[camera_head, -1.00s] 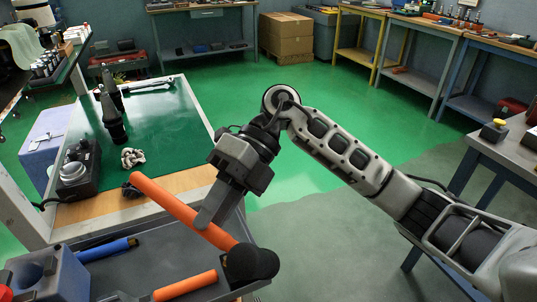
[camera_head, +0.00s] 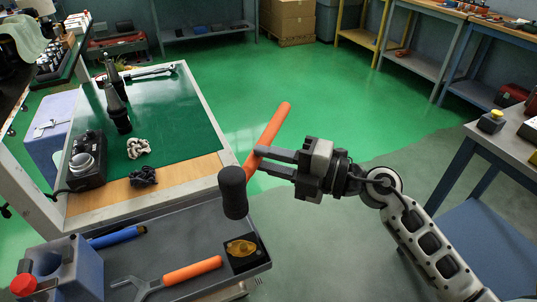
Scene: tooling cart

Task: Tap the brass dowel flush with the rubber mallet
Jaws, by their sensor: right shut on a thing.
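The rubber mallet has a black head (camera_head: 233,192) and an orange handle (camera_head: 270,132). My right gripper (camera_head: 262,160) is shut on the handle just above the head. The handle leans up to the right, and the head hangs over the right part of the grey cart tray. I cannot tell how far any dowel stands out of the block. My left gripper is not in view.
The grey tray (camera_head: 190,235) holds an orange-handled tool (camera_head: 190,271), a blue-handled tool (camera_head: 115,237) and a blue block (camera_head: 78,268) with a red-capped thing. Behind, a green mat (camera_head: 175,105) carries dark tools and rags. Open floor lies right of the cart.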

